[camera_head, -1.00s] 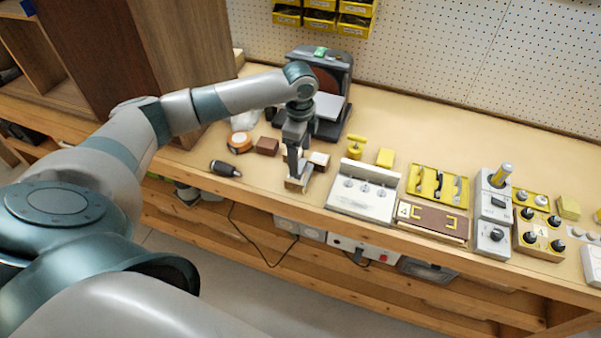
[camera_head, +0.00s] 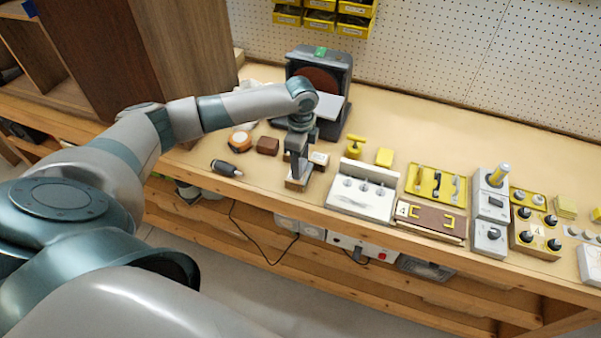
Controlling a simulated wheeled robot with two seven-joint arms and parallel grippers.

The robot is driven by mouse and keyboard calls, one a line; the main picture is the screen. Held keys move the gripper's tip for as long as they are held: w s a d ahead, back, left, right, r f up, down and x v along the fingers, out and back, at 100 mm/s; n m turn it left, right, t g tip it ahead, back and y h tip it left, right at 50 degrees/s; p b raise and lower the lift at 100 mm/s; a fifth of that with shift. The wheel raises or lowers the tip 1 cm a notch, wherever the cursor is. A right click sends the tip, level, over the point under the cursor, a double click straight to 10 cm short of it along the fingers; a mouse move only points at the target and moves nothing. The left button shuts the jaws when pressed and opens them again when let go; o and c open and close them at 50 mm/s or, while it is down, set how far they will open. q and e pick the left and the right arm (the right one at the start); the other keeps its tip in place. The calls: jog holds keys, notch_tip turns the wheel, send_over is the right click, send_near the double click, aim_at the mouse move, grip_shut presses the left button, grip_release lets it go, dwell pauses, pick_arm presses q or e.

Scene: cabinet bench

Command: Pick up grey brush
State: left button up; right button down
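My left gripper (camera_head: 298,174) points down near the front edge of the bench. Directly below it is a small brush-like block (camera_head: 297,185), grey on top with a tan lower part, which I take to be the grey brush. The fingertips are at or just over its top and partly hide it. I cannot tell whether the fingers are closed on it. The block appears to rest on the bench top. My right gripper is not in view.
A brown block (camera_head: 268,145), an orange tape measure (camera_head: 240,141) and a dark screwdriver-like tool (camera_head: 226,168) lie left of the gripper. A disc sander (camera_head: 320,75) stands behind. A white panel with knobs (camera_head: 362,198) is close on the right. A wooden cabinet (camera_head: 180,45) stands at the left.

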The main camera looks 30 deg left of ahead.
pick_arm(q)
jog(key=shift+c, duration=1.3)
jog(key=shift+r, duration=0.15)
jog(key=shift+r+b, duration=0.55)
jog(key=shift+r, duration=0.4)
jog(key=shift+w+r+b, duration=0.1)
jog(key=shift+r+b, duration=0.25)
jog(key=shift+r, duration=0.5)
jog(key=w+d+r+b, duration=0.2)
jog(key=d+r, duration=0.5)
jog(key=d, duration=0.4)
jog(key=shift+d+b, duration=0.2)
jog(key=shift+b, duration=0.6)
jog(key=shift+w+r, duration=0.1)
